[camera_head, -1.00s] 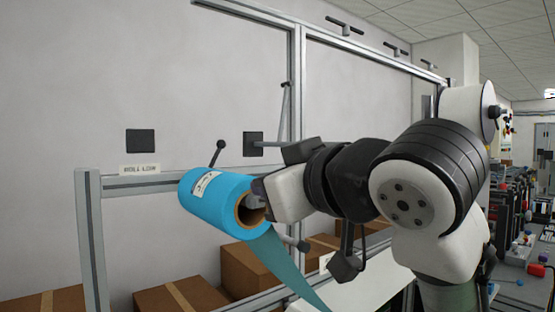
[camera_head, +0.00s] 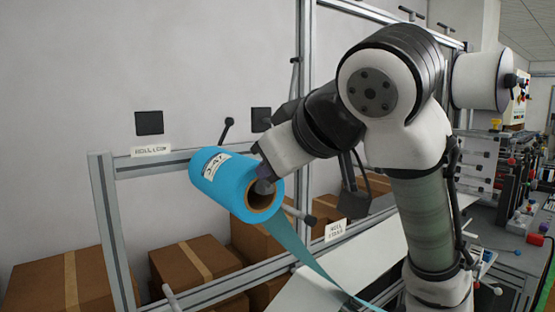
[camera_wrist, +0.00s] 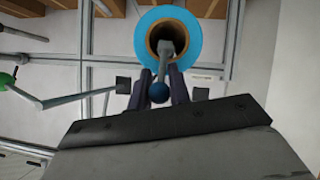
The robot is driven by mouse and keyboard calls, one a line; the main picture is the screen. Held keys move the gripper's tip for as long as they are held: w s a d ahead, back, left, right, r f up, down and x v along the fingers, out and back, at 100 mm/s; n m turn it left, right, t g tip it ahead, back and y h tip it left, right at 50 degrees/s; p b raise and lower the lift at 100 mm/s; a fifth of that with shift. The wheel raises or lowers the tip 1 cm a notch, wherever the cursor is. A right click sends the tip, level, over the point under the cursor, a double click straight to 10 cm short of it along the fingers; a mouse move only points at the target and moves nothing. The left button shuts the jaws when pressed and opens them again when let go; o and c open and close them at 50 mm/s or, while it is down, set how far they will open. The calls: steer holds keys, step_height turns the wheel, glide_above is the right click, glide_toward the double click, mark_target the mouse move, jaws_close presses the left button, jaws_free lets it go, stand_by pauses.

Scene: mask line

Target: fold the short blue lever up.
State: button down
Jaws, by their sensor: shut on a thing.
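The short blue lever shows in the wrist view as a grey bar with a blue ball end (camera_wrist: 158,92), in front of the open core of a blue roll (camera_wrist: 167,42). My gripper (camera_wrist: 159,86) has one dark finger on each side of the lever and is shut on it near the ball. In the head view my gripper (camera_head: 264,178) is at the right end of the blue roll (camera_head: 222,181), by its core. The lever is hidden there behind my gripper.
A lever with a dark knob (camera_head: 225,131) stands behind the roll. A bar with a dark end (camera_head: 300,215) sticks out below right. A green-ended lever (camera_wrist: 6,78) is at left in the wrist view. Cardboard boxes (camera_head: 190,262) and an aluminium frame (camera_head: 112,230) surround the roll.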

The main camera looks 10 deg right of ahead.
steer(key=c, duration=1.3)
jaws_free()
steer(key=b+v, duration=0.3)
steer(key=v, duration=1.1)
steer(key=shift+w+f, duration=0.1)
steer(key=shift+c, duration=0.2)
